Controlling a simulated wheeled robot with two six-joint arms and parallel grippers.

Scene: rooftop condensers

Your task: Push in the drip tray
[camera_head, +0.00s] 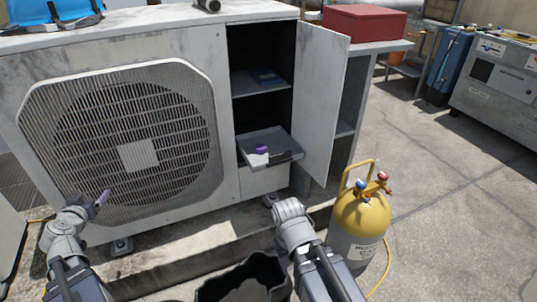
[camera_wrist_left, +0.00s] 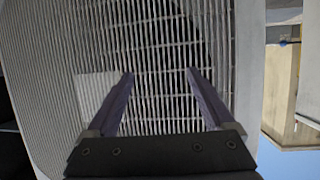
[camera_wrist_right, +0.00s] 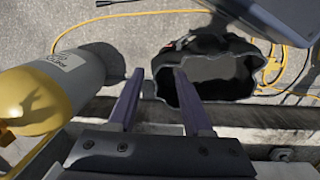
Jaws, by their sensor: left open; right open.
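The grey drip tray (camera_head: 283,143) sticks out of the open compartment of the condenser unit in the head view. A small white item with a purple top (camera_head: 262,152) rests on it. My left gripper (camera_head: 101,199) is open and empty in front of the fan grille, left of the tray; the left wrist view shows its fingers (camera_wrist_left: 160,73) before the grille slats. My right gripper is below and in front of the tray; its fingers are hidden in the head view. In the right wrist view its fingers (camera_wrist_right: 158,72) are open and empty, with the tray out of sight.
The compartment door (camera_head: 321,100) stands open right of the tray. A blue item (camera_head: 265,77) lies on the upper shelf. A yellow-topped gas cylinder (camera_head: 360,215) stands at the right. A black open bag (camera_head: 240,283) lies below, and a yellow hose (camera_wrist_right: 275,70) lies on the ground.

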